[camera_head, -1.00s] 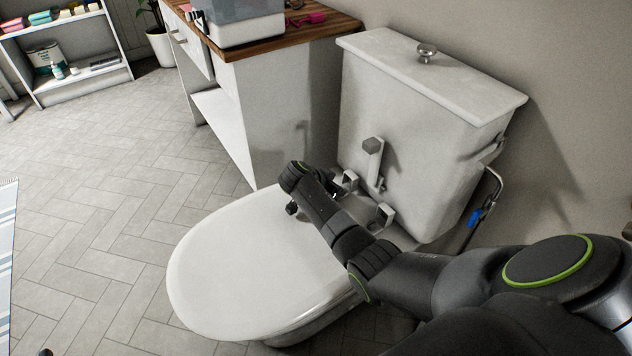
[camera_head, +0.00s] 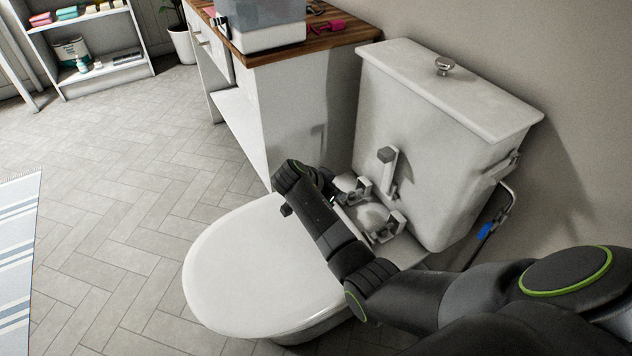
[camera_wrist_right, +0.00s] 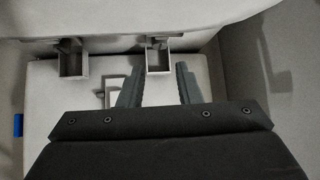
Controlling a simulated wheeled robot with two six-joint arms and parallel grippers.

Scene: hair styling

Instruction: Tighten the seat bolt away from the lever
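The white toilet (camera_head: 265,265) has its lid down. Two square bolt housings stand at the back of the seat, in front of the tank (camera_head: 425,130). The far housing (camera_head: 358,189) is on the left in the head view; the near housing (camera_head: 388,228) is on the right. In the right wrist view, the housing I take as the far one (camera_wrist_right: 158,60) is by the fingertips of my open right gripper (camera_wrist_right: 158,78). The other housing (camera_wrist_right: 73,64) is left of the fingers. Contact cannot be told. A lever-like handle (camera_head: 506,160) is on the tank's right side. My left gripper is not in view.
A white bar with a grey block (camera_head: 388,160) stands at the tank's front. A wood-topped cabinet (camera_head: 300,105) is left of the tank, and a wall is close behind. A blue-handled valve (camera_head: 485,231) is at right.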

